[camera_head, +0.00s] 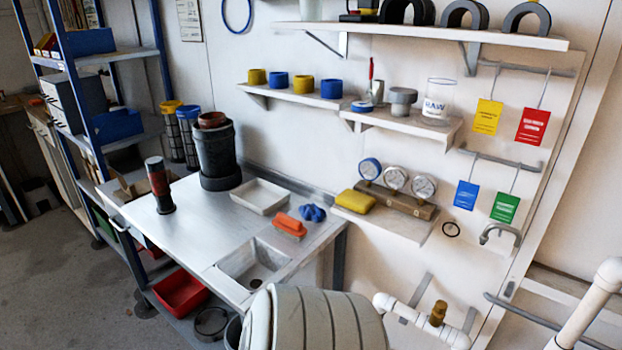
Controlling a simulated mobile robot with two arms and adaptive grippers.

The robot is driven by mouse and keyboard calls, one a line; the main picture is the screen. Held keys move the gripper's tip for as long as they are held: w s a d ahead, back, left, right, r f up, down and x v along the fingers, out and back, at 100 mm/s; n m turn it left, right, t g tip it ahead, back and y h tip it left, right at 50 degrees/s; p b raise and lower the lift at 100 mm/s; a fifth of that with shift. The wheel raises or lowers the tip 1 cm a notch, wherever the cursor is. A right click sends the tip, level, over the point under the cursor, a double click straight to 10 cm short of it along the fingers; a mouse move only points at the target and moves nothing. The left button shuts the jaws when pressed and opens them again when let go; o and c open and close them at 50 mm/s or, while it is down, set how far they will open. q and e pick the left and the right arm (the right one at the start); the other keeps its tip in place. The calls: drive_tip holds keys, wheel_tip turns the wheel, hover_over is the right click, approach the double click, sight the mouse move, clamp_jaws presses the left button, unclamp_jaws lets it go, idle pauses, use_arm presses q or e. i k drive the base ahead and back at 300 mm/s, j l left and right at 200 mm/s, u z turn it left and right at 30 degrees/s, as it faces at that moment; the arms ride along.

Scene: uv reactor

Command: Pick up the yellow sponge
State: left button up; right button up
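The yellow sponge (355,201) lies flat at the left end of the low white wall shelf (400,226), to the right of the metal workbench. Just behind and right of it stands a brown block with three round gauges (396,178). The sponge looks uncovered from above, and nothing lies on it. Neither of my grippers is in view, so I cannot see whether they are open or shut.
An orange brush-like object (289,224) and a blue knob-like object (313,213) lie on the workbench (188,234) near a white tray (260,196) and sink (254,262). A large grey ribbed cylinder (318,318) and white pipes (592,300) stand in the foreground.

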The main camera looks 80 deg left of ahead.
sight(359, 202)
drive_tip(key=u, duration=2.4)
